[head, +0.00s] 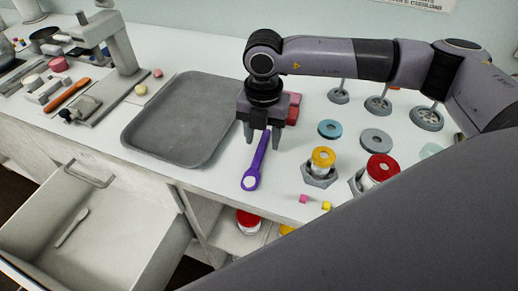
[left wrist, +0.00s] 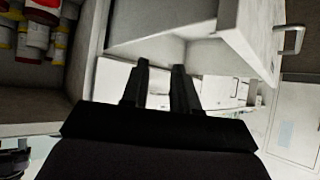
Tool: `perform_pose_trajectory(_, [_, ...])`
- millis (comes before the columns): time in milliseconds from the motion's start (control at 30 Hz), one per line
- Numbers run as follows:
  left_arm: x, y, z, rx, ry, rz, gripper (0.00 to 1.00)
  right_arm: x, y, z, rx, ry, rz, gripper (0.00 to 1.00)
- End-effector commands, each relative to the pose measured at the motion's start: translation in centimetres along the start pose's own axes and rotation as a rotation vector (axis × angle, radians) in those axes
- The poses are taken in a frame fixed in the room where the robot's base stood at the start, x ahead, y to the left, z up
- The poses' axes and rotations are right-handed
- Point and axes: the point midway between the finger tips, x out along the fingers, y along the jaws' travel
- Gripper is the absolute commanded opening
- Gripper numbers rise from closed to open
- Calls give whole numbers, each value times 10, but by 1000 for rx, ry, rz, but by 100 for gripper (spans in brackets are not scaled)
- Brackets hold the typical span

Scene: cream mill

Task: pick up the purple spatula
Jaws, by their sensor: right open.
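The purple spatula (head: 257,165) lies on the white counter in the head view, right of the grey tray. Its handle points up toward my right gripper, and its lower end carries a pale oval patch. My right gripper (head: 263,139) is open and points down over the handle, with one finger on each side of it. The upper end of the handle is hidden by the gripper. I cannot tell whether the fingers touch it. My left gripper (left wrist: 160,88) shows in the left wrist view, its two fingers apart with nothing between them, near an open drawer.
The grey tray (head: 137,139) is left of the spatula. A yellow-topped jar (head: 323,157), a red-topped jar (head: 381,169) and rings stand right. Pink blocks (head: 294,112) sit behind the gripper. The open drawer (head: 120,245) juts out at front left; it also shows in the left wrist view (left wrist: 250,30).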

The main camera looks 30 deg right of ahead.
Motion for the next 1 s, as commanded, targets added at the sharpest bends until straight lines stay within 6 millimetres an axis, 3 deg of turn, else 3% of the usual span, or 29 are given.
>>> perform_pose_trajectory(100, [-1,0,-2,0,0,0,29,10,0,0,0,1,-1,50])
perform_pose_trajectory(333, [-1,0,-1,0,0,1,29,12,0,0,0,0,0,50])
perform_pose_trajectory(367, [-1,0,-1,0,0,1,29,12,0,0,0,0,0,44])
perform_pose_trajectory(500, [-1,0,-1,1,0,1,29,12,0,0,0,0,1,0])
perform_pose_trajectory(1000, [0,0,-1,1,2,0,29,1,1,0,0,0,4,0])
